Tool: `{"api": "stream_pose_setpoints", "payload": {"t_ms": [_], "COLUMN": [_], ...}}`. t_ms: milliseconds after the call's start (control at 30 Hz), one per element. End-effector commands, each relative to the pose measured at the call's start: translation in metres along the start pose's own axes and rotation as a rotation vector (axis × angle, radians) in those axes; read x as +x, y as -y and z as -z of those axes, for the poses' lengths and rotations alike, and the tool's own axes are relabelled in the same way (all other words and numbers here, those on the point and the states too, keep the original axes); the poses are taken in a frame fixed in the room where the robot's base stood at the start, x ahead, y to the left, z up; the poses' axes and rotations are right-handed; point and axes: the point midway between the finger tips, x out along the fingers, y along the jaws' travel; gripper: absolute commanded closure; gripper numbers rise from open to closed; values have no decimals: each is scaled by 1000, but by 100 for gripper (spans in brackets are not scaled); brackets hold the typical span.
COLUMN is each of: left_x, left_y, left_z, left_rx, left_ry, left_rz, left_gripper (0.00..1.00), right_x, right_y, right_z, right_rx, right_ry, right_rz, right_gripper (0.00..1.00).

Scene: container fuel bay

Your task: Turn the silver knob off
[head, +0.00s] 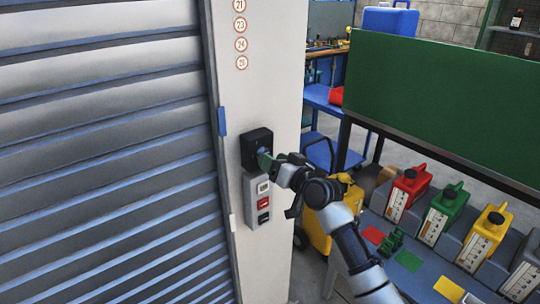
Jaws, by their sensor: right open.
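A black switch box (255,142) is mounted on the white post beside the shutter. The silver knob (262,153) on its front shows only as a small patch, mostly hidden by my gripper. My right gripper (267,160) is open, with its fingertips at the knob on the front of the box. I cannot tell whether the fingers touch the knob, and its pointing direction is not readable. My left gripper is not in view.
Below the box is a grey button panel (251,214) with a red button. A roller shutter (100,150) fills the left. At right, red, green and yellow fuel cans (440,212) stand on a bench under a green board (450,95). A yellow container stands behind my arm.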

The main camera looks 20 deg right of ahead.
Motion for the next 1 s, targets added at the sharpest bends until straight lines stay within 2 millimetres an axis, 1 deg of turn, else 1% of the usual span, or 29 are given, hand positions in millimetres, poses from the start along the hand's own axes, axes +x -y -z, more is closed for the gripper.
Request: {"api": "stream_pose_setpoints", "payload": {"t_ms": [33, 200, 500, 533, 833, 867, 1000], "left_x": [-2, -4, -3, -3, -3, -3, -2], "left_y": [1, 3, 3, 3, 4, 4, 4], "left_z": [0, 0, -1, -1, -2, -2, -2], "left_rx": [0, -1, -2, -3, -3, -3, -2], "left_ry": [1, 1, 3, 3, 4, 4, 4], "left_rz": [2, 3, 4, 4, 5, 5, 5], "left_gripper": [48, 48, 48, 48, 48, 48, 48], "right_x": [6, 18, 20, 20, 20, 20, 20], "right_y": [0, 0, 0, 0, -1, -1, -1], "right_z": [1, 0, 0, 0, 0, 0, -1], "right_rx": [2, 0, -1, -1, -1, -1, -7], "right_ry": [0, 0, 0, 0, 0, 0, 0], "right_rz": [0, -1, -1, -1, -1, -2, -2], "right_gripper": [44, 44, 44, 45, 91, 93, 93]}}
